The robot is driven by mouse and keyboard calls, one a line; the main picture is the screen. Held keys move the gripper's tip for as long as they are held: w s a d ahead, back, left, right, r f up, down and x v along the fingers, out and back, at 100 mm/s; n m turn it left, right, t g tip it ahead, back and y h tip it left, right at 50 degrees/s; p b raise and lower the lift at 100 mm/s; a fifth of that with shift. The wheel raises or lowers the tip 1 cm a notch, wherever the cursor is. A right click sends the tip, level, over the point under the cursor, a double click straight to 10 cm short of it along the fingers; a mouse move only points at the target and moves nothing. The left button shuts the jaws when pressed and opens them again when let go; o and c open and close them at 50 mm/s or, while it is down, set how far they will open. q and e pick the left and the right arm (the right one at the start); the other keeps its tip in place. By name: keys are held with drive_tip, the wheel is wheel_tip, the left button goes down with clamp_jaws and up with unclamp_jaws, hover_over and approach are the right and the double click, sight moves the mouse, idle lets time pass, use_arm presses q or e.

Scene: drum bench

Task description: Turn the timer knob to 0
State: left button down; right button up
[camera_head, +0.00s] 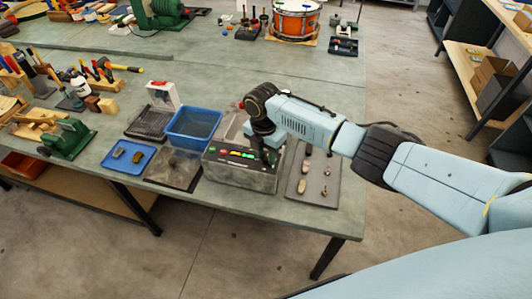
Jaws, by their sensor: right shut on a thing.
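A grey metal box-shaped device (240,176) stands near the front edge of the bench, with a dark control panel on its top front showing green and orange lights (236,154). My right gripper (267,158) points down at the right end of this panel and is shut on what appears to be the timer knob. The fingers hide the knob, so its pointer and setting cannot be read. My left gripper is not in view.
Left of the device are a blue bin (194,127), a dark tray (174,170) and a blue tray (128,157). A grey mat (324,178) with small parts lies to the right. Tools crowd the far left; an orange drum (296,20) stands at the back.

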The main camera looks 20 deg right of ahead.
sight(263, 157)
drive_tip(key=shift+n, duration=0.6)
drive_tip(key=o, duration=1)
drive_tip(key=r, duration=1.3)
drive_tip(key=shift+w+a+r+b, duration=0.25)
drive_tip(key=shift+b, duration=0.15)
drive_tip(key=shift+f, duration=0.15)
